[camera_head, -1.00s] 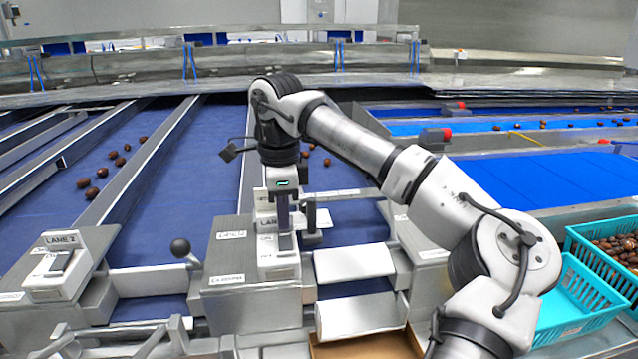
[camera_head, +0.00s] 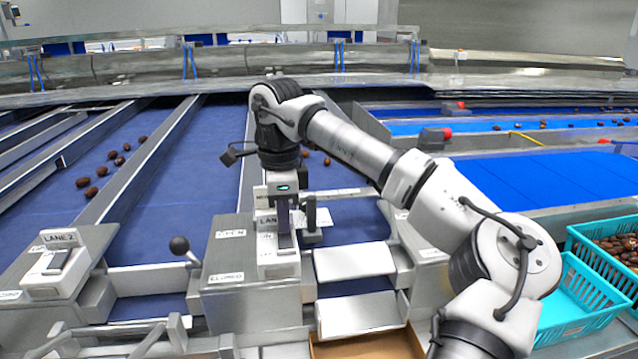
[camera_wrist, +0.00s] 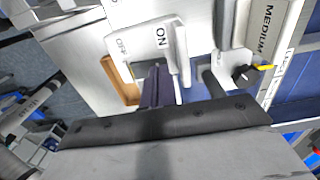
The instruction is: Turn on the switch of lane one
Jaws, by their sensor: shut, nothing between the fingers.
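The lane one switch (camera_head: 279,270) is a white box on the grey console, right of the lever, with its lane label partly hidden behind my gripper. My gripper (camera_head: 285,238) is shut and empty, pointing down over the switch's face. In the wrist view, the shut fingers (camera_wrist: 157,88) reach the white switch plate (camera_wrist: 128,14) beside its "ON" mark. They are at or very near the rocker; I cannot tell whether they touch it. The rocker's position is mostly hidden by the fingers. The similar lane 2 switch (camera_head: 55,272) stands at the far left.
A lever with a black knob (camera_head: 179,245) stands left of the console. In the wrist view, a lever with a dark end (camera_wrist: 240,72) is close right of the fingers, near a "MEDIUM" label (camera_wrist: 268,30). Teal crates (camera_head: 570,310) stand at the right. Dates lie on the blue belts.

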